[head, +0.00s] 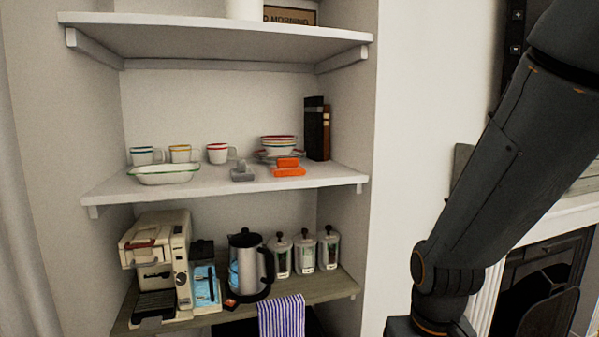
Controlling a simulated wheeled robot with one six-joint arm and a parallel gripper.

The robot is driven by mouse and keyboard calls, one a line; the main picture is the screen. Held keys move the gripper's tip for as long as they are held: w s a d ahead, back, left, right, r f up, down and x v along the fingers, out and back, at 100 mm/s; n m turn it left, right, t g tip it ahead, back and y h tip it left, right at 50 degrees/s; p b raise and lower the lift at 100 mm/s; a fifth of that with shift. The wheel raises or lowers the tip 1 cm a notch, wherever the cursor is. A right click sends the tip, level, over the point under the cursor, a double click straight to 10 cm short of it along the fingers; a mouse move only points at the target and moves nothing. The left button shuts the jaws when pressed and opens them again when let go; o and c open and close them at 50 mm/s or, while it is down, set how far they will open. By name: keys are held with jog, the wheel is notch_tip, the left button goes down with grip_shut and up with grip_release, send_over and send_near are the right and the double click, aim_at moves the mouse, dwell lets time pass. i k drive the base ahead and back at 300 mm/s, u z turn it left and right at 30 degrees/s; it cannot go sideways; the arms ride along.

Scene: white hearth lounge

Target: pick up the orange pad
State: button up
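An orange pad (289,172) lies near the front edge of the middle shelf (215,189), right of centre. A smaller orange block shape (288,162) shows on or just behind it; I cannot tell whether the two are one piece. A grey piece of similar stepped shape (242,174) lies to the left of the pad, apart from it. My arm comes down the right side of the head view, to the right of the shelves, and leaves the frame at the bottom. My gripper is not in view.
Stacked bowls (279,145) stand behind the pad and dark books (316,130) behind right. Mugs (218,153) and a white dish (164,174) are left. The upper shelf (215,43) hangs above. A coffee machine (157,255), kettle (247,265) and jars (304,254) stand below.

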aim_at(286, 167)
jog(key=z, duration=1.25)
jog(key=k, duration=0.6)
jog(key=u, duration=1.5)
jog(key=i, duration=0.1)
